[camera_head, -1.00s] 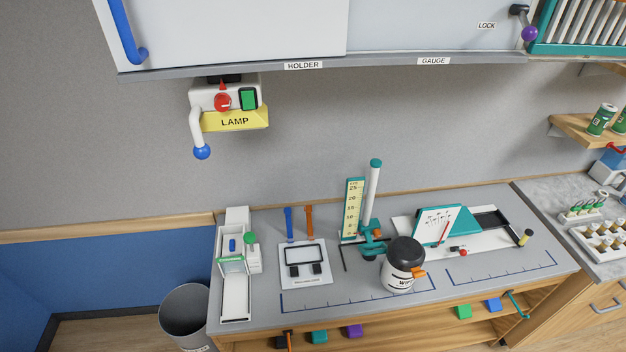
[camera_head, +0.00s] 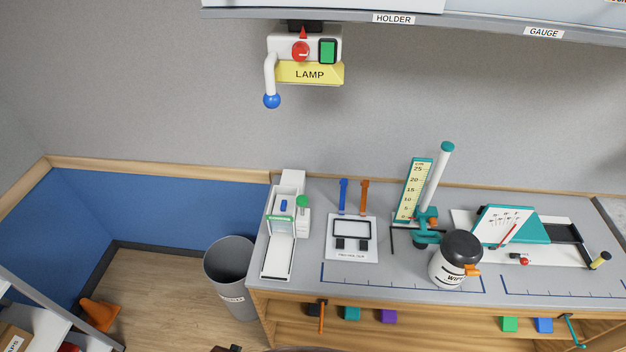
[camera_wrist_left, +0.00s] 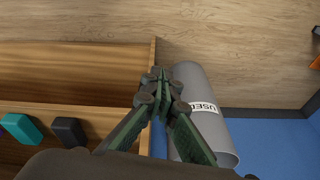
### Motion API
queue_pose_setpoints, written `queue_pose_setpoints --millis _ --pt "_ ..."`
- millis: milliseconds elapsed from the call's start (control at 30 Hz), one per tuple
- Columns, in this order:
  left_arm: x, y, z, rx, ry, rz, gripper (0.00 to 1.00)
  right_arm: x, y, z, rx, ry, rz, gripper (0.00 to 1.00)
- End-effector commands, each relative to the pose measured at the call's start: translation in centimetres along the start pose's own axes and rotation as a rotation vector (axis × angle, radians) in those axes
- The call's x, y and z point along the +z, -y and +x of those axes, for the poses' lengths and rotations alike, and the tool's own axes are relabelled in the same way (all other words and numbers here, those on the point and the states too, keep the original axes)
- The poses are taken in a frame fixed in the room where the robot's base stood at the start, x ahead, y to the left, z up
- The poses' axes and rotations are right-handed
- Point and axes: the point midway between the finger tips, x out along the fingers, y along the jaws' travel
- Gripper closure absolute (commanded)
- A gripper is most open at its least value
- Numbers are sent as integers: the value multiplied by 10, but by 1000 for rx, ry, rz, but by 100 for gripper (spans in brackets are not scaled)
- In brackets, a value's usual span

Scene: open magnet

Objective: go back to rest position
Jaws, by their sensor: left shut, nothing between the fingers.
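My left gripper (camera_wrist_left: 161,85) shows in the left wrist view with its green fingers together and nothing between them. It is in front of the grey bin (camera_wrist_left: 200,120), which carries a "USED" label, and beside the wooden bench shelf. In the head view neither gripper can be made out; only a small dark part shows at the bottom edge. My right gripper is not in view.
The bench (camera_head: 400,284) holds a white slide device (camera_head: 279,244), a tray (camera_head: 351,250), a gauge stand (camera_head: 414,192) and a wipes tub (camera_head: 455,262). A lamp unit (camera_head: 309,73) hangs above. The grey bin (camera_head: 230,278) and an orange cone (camera_head: 100,313) stand on the floor, with bare floor between them.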

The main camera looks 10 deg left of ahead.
Motion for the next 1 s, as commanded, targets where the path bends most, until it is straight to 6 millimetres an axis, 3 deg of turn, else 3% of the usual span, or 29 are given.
queue_pose_setpoints --millis 33,100,300,400,500,633,767,1000 --pt "21 -4 35 4 22 6 100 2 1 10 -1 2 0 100" --pt "46 -9 72 10 37 13 100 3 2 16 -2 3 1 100" --pt "132 -22 159 24 84 36 100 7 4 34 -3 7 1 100" --pt "178 -26 190 30 105 48 100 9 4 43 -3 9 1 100" --pt "217 -28 209 34 122 58 100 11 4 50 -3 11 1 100" --pt "254 -30 221 37 137 67 100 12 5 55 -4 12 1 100" --pt "270 -28 225 39 142 72 100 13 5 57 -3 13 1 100" --pt "271 -28 225 39 142 73 100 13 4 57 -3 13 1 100"
